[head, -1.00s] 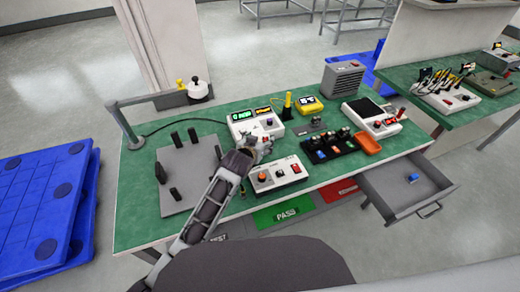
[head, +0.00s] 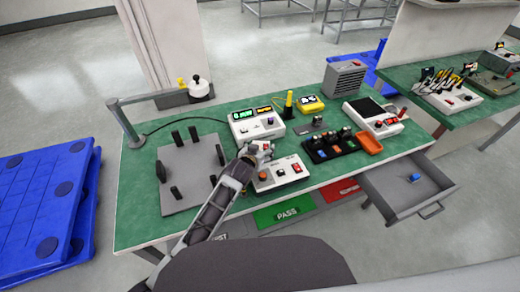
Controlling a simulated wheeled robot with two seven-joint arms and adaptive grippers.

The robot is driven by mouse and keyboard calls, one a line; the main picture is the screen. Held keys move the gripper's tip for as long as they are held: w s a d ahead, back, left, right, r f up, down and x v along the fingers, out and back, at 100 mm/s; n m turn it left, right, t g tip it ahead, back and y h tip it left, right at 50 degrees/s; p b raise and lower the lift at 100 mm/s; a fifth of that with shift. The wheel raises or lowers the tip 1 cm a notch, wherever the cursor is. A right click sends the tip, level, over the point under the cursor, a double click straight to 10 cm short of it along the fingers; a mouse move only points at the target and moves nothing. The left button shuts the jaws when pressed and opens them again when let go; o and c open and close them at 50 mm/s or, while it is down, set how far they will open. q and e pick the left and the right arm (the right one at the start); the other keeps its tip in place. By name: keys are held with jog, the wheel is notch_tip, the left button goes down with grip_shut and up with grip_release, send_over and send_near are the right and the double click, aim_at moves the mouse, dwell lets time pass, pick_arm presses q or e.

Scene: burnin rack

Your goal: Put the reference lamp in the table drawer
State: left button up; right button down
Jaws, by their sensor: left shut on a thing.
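The table drawer (head: 385,199) is pulled open at the right front of the green table, with a small blue item (head: 415,177) inside. My right gripper is not in view.
A white instrument with green and amber displays (head: 256,125) stands behind the gripper. A black rack of coloured parts (head: 335,149) and an orange tray (head: 369,143) lie towards the drawer. A grey plate with black posts (head: 190,175) is at left.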

pick_arm(q)
jog(key=o, duration=1)
jog(key=shift+f, duration=0.1)
jog(key=o, duration=0.3)
jog(key=shift+s, duration=0.1)
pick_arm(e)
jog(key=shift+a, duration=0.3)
